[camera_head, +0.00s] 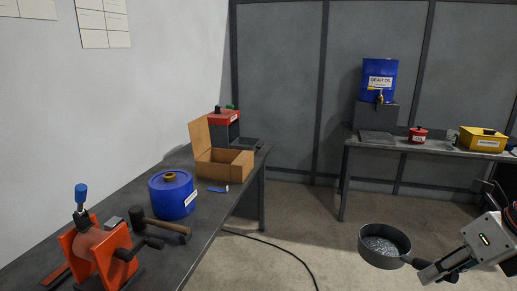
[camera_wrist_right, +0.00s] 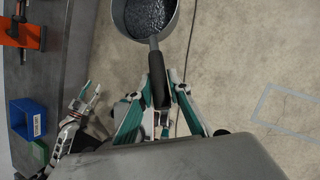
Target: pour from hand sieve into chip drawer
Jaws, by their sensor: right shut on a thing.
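The hand sieve, a round dark pan (camera_head: 385,246) with grey chips inside, hangs level over open floor at lower right. My right gripper (camera_head: 432,270) is shut on its handle; the right wrist view shows the dark handle (camera_wrist_right: 157,80) between the fingers (camera_wrist_right: 160,100), with the pan (camera_wrist_right: 145,35) beyond. A red-topped grey machine (camera_head: 224,125) stands at the far end of the left bench, with a dark open tray (camera_head: 245,144) beside it that may be the chip drawer. My left gripper (camera_wrist_right: 91,95) shows in the right wrist view, its fingertips apart and empty.
The left bench (camera_head: 228,212) holds an open cardboard box (camera_head: 225,165), blue drum (camera_head: 173,194), hammer (camera_head: 160,222) and orange vice (camera_head: 97,250). A blue bin (camera_wrist_right: 28,118) shows in the wrist view. The back-right bench (camera_head: 430,149) holds a gear oil drum (camera_head: 378,80). A cable (camera_head: 270,242) crosses the floor.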

